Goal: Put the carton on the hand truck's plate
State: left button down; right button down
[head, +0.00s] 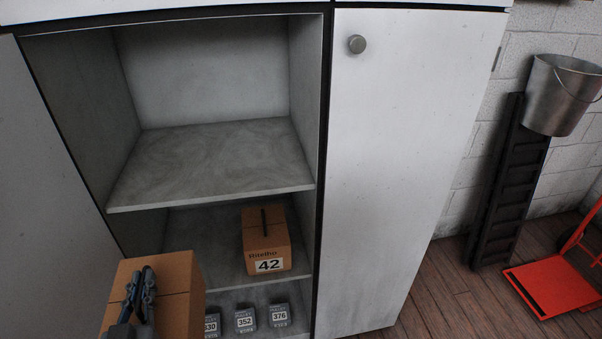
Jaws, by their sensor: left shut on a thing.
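A brown cardboard carton (180,298) is at the bottom left, in front of the open cabinet. My left gripper (146,279) is at this carton and shut on it; its dark fingers show against the carton's near side. The carton's lower part is cut off by the picture's edge. The red hand truck (582,232) stands at the far right, partly out of the picture. Its flat red plate (552,287) lies low at the floor and is bare where it shows. My right gripper is not in view.
A second carton (266,243) marked 42 sits on the cabinet's middle shelf. Several grey numbered items (245,320) stand below it. The upper shelf (215,163) is empty. The right door (400,170) is shut. A metal bucket (560,95) and black ramp (508,190) are by the wall.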

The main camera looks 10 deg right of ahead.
aim_at(562, 273)
jog(key=z, duration=1.05)
jog(key=i+l+z, duration=0.25)
jog(key=z, duration=0.25)
jog(key=i+l+z, duration=0.25)
jog(key=z, duration=0.2)
jog(key=i+z, duration=0.35)
jog(key=z, duration=0.15)
jog(key=i+z, duration=0.25)
jog(key=i, duration=0.2)
jog(key=i+j+z, duration=0.2)
jog(key=i, duration=0.25)
jog(key=i+j+z, duration=0.25)
jog(key=i, duration=0.15)
jog(key=i+j, duration=0.25)
jog(key=i, duration=0.25)
jog(key=i+j, duration=0.3)
jog(key=i, duration=0.2)
jog(key=i+j, duration=0.25)
jog(key=i, duration=0.25)
jog(key=l+z, duration=0.05)
